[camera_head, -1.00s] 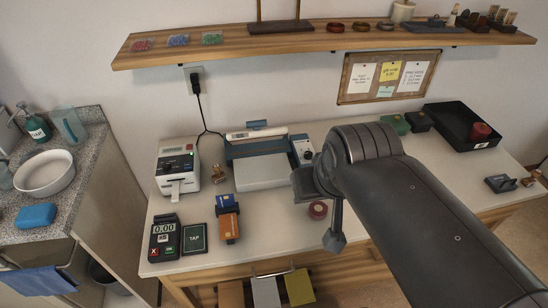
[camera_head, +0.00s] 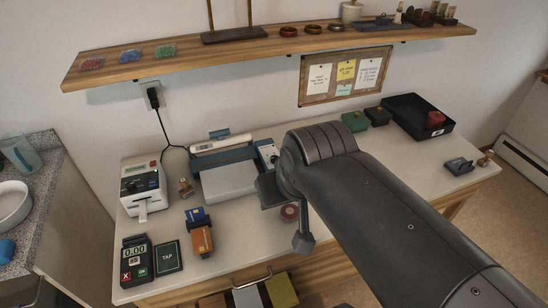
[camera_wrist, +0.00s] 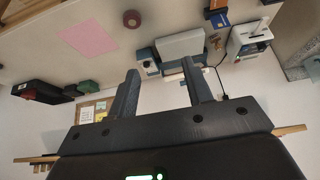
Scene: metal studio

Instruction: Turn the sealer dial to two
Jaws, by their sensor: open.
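The sealer (camera_head: 228,180) is a blue-grey and white machine at the back of the worktop. In the wrist view, upside down, the sealer (camera_wrist: 182,47) and the control box (camera_wrist: 148,63) lie beyond the fingers. My gripper (camera_wrist: 160,72) is open and empty, its two fingers spread toward the sealer and apart from it. In the head view my arm covers the worktop right of the control box.
A label printer (camera_head: 142,187) stands left of the sealer, with a small stamp between. A card terminal (camera_head: 134,262), cards and a reddish tape roll (camera_head: 289,212) lie in front. A black tray (camera_head: 418,116) is at the back right. A wooden shelf (camera_head: 270,47) hangs above.

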